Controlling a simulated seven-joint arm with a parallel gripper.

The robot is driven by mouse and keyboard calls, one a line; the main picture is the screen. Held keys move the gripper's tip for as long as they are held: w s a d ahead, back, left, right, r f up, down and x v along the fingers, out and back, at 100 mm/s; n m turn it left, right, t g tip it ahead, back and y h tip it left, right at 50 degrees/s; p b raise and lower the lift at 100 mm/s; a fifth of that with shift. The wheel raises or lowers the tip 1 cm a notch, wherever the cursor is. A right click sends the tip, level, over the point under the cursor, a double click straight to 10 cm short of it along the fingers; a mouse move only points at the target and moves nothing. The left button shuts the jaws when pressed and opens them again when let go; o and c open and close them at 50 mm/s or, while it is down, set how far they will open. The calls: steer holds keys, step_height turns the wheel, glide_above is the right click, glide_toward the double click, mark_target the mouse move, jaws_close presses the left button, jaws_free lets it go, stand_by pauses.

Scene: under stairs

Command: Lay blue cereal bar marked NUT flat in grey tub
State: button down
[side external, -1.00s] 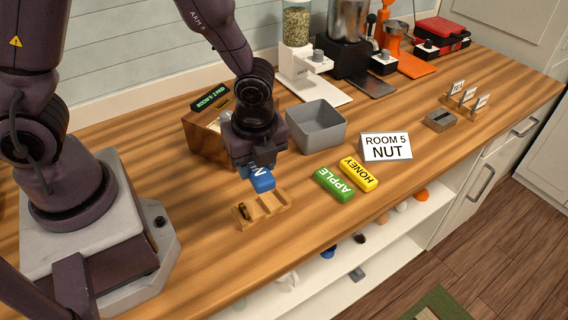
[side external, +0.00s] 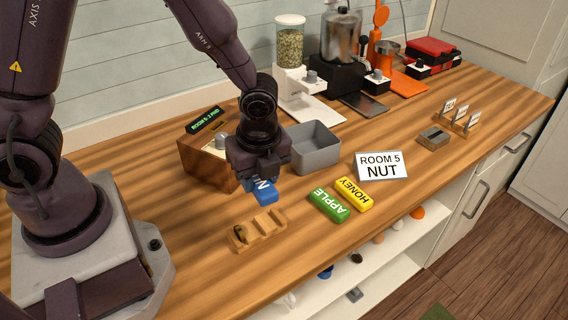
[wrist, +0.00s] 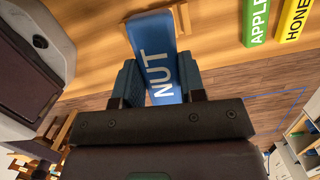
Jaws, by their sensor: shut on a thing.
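The blue cereal bar marked NUT (side external: 264,191) is held in my gripper (side external: 258,180), above the counter and behind the wooden rack. In the wrist view the bar (wrist: 158,62) sits between the two fingers of my gripper (wrist: 160,85), with its NUT lettering facing the camera. The grey tub (side external: 316,158) stands on the counter just right of and behind my gripper. The tub's visible inside looks empty, though part of its left side is hidden behind my gripper.
A wooden rack (side external: 257,231) lies in front of my gripper. A green APPLE bar (side external: 328,205) and a yellow HONEY bar (side external: 355,194) lie near a sign reading ROOM 5 NUT (side external: 382,166). A wooden box with a display (side external: 203,163) stands left of the tub.

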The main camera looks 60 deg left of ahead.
steer(key=w+a+f, duration=0.1)
steer(key=w+a, duration=0.1)
steer(key=w, duration=0.5)
steer(key=w+a+f, duration=0.1)
steer(key=w+a, duration=0.2)
steer(key=w, duration=0.3)
glide_toward(310, 147)
steer(key=s+d, duration=0.1)
steer(key=s, duration=0.1)
step_height(310, 147, down, 7)
steer(key=shift+s+d+r, duration=0.15)
steer(key=c, duration=0.7)
jaws_free()
step_height(310, 147, up, 12)
steer(key=d, duration=0.1)
steer(key=shift+s+d, duration=0.15)
steer(key=shift+d, duration=0.25)
